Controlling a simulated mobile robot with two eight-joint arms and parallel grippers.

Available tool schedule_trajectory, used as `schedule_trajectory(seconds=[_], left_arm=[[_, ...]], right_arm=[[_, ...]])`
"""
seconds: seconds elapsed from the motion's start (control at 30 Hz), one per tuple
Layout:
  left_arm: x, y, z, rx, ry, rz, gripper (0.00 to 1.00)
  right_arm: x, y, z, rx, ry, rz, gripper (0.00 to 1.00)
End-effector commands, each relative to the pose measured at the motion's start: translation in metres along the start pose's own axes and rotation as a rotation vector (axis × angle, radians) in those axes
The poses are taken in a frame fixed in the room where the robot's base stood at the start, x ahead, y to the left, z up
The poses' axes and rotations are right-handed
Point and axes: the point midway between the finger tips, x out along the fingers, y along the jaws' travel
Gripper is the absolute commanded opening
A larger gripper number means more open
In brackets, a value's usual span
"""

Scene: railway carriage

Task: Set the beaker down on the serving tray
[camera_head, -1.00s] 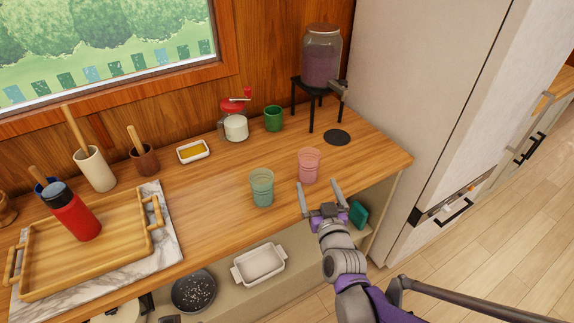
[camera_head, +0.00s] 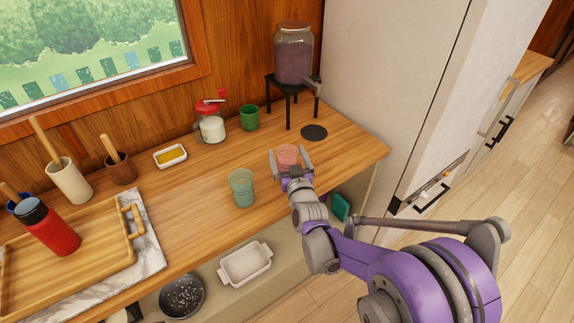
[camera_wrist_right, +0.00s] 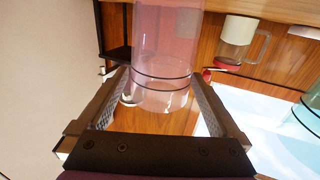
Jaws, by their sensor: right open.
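A pink see-through beaker (camera_head: 288,153) stands upright on the wooden counter near its right end. My right gripper (camera_head: 289,163) is open, with one finger on each side of the pink beaker. In the right wrist view the pink beaker (camera_wrist_right: 166,45) shows between and beyond the open fingers; I cannot tell whether they touch it. My left gripper is not in view.
A drink dispenser (camera_head: 294,55) on a black stand and a dark round coaster (camera_head: 314,132) are behind the pink beaker. A green cup (camera_head: 249,117), a white jar (camera_head: 212,129) and a butter dish (camera_head: 170,156) stand along the wall. Bare counter lies between the teal beaker and tray.

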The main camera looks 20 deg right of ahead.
Motion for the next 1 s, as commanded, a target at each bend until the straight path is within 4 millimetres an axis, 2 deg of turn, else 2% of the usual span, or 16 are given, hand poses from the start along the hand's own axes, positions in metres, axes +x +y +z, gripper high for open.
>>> schedule_trajectory(seconds=[0.27, 0.6, 0.7, 0.73, 0.77, 1.0], left_arm=[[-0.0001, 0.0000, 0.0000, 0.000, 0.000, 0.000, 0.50], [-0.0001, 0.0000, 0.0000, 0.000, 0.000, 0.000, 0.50], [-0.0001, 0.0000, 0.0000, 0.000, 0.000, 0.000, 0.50], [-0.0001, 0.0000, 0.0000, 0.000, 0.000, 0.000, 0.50], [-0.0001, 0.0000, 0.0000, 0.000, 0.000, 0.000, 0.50], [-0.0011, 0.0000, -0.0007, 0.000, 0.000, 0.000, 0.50]], right_arm=[[0.0029, 0.0000, 0.0002, 0.000, 0.000, 0.000, 0.98], [0.0026, -0.0001, 0.0001, 0.000, 0.000, 0.000, 0.37], [0.0026, -0.0001, 0.0001, 0.000, 0.000, 0.000, 0.21], [0.0026, 0.0000, 0.0000, 0.000, 0.000, 0.000, 0.21], [0.0026, 0.0000, 0.0000, 0.000, 0.000, 0.000, 0.12], [0.0025, 0.0000, -0.0068, 0.000, 0.000, 0.000, 0.12]])
